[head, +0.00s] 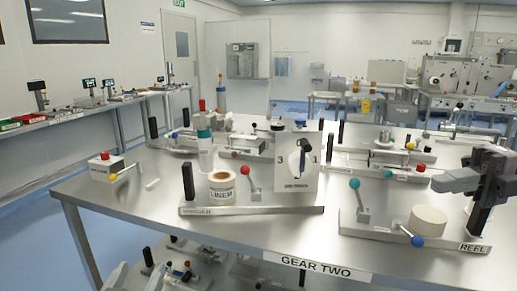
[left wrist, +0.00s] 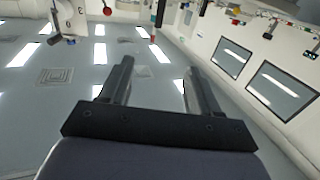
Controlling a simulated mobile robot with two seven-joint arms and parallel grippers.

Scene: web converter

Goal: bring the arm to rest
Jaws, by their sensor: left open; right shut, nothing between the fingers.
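My right gripper (head: 452,182) is at the right of the head view, above the right end of the fixture marked REEL (head: 387,232). Its grey fingers point left and are shut with nothing held. A black upright part behind the fingers overlaps the black handle of that fixture, so I cannot tell whether they touch. My left gripper (left wrist: 160,78) shows in the left wrist view, open and empty, its two dark fingers apart. That view looks toward the ceiling light panels, with the room upside down. I cannot clearly make out the left gripper in the head view.
The steel table (head: 150,212) marked GEAR TWO carries several fixtures. A small box with a red knob (head: 104,168) is at left. The table's front left is mostly bare; more fixtures lie below.

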